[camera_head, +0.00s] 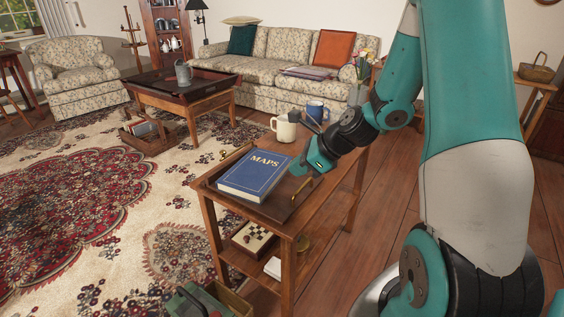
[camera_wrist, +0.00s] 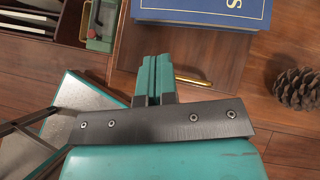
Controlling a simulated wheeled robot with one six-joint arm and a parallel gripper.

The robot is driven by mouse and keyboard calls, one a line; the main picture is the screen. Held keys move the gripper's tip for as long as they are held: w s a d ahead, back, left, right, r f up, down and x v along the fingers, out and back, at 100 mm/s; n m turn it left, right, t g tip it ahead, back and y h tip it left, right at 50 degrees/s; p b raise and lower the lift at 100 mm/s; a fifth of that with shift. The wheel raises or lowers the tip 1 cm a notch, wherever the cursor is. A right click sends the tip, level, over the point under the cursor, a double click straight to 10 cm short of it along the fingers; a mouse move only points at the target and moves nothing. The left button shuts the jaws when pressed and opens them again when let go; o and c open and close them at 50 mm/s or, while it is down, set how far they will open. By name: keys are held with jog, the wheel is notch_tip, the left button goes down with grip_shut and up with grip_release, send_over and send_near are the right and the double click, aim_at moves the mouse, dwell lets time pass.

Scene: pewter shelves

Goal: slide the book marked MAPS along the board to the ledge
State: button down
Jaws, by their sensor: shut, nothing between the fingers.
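The blue book marked MAPS (camera_head: 252,178) lies flat, cover up, on a dark wooden board like a tray (camera_head: 287,203) on top of a small wooden table. My gripper (camera_head: 302,167) is just right of the book and above the board. In the wrist view, my gripper (camera_wrist: 154,80) has its teal fingers together with nothing between them. The book (camera_wrist: 210,10) shows there at the top edge, apart from the fingertips. I cannot tell which edge is the ledge.
A brass handle (camera_head: 302,190) sits at the board's right end. A cream mug (camera_head: 286,130) and a blue mug (camera_head: 318,110) stand behind the board. A pine cone (camera_wrist: 297,89) shows in the wrist view. A green toolbox (camera_head: 192,304) is below, near the table's front.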

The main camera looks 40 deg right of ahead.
aim_at(273, 180)
jog(key=w+f+m+b, duration=0.1)
jog(key=w+f, duration=0.3)
jog(key=w+f+m+b, duration=0.1)
jog(key=f, duration=0.2)
jog(key=shift+w+a+f+m+b, duration=0.1)
jog(key=shift+w+m+b, duration=0.2)
jog(key=shift+w, duration=0.1)
jog(key=shift+w+a+f, duration=0.15)
jog(key=shift+w+f, duration=0.05)
jog(key=shift+w, duration=0.05)
jog(key=shift+w+a+r+p, duration=0.3)
jog(key=shift+w+p, duration=0.1)
jog(key=shift+p, duration=0.45)
jog(key=shift+w+a+p, duration=0.1)
jog(key=shift+w+p, duration=0.15)
jog(key=shift+p, duration=0.1)
jog(key=shift+w+f+t+h, duration=0.1)
jog(key=shift+f+t+h, duration=0.15)
jog(key=shift+t+h, duration=0.05)
